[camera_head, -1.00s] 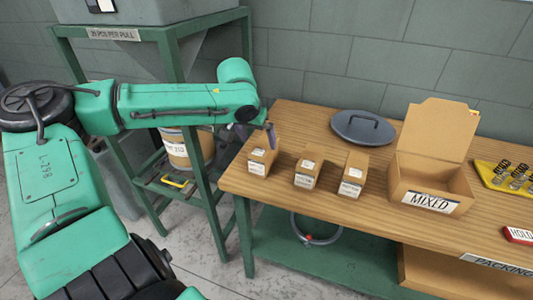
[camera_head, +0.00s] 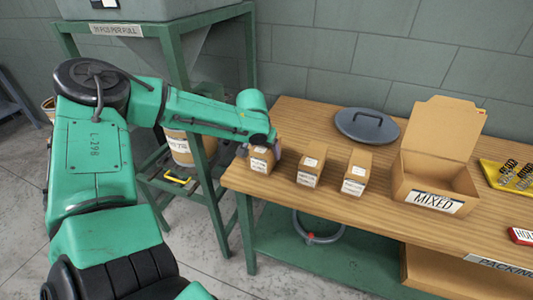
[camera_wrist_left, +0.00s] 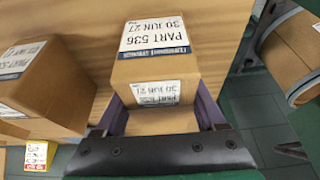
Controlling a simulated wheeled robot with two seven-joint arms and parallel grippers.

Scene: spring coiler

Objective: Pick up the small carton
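Three small brown cartons with white labels stand in a row on the wooden bench: a left one (camera_head: 261,160), a middle one (camera_head: 310,167) and a right one (camera_head: 356,172). My left gripper (camera_head: 264,148) is at the left carton, its arm hiding part of the carton's top. In the left wrist view this carton (camera_wrist_left: 158,68), labelled PART 536, lies ahead of and partly between the two purple fingers of the left gripper (camera_wrist_left: 163,115). The fingers are spread about a carton's width apart; no firm contact shows. My right gripper is out of view.
An open box marked MIXED (camera_head: 436,203) stands right of the cartons. A grey round lid (camera_head: 367,127) lies behind them. A yellow tray (camera_head: 493,175) with springs and a red sign (camera_head: 522,236) are at the right. A green stand (camera_head: 247,50) borders the bench (camera_head: 300,122) on the left.

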